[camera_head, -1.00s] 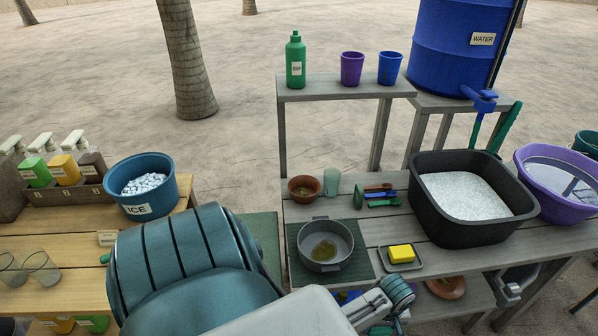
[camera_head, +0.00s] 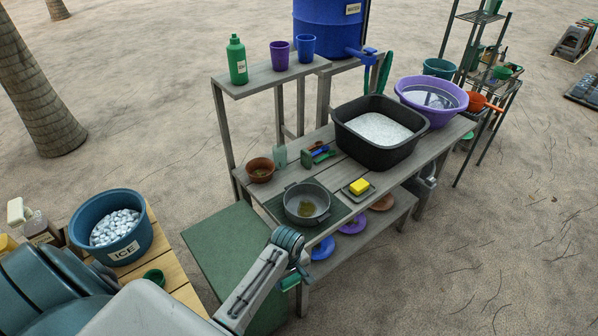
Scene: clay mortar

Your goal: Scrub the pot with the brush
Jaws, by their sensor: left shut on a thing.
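The grey pot (camera_head: 291,209) stands upright on a dark green mat on the wooden bench, with a brownish-green patch of residue on its inside bottom. My left gripper (camera_head: 294,276) is in front of the bench, below the pot in the picture and apart from it. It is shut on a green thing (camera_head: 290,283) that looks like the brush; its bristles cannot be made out. My right gripper is not in view.
A yellow sponge (camera_head: 359,186) lies on a small tray right of the pot. A brown bowl (camera_head: 260,170) and a holder with coloured tools (camera_head: 316,155) stand behind it. A black tub (camera_head: 350,146) and purple basin (camera_head: 440,117) stand further right.

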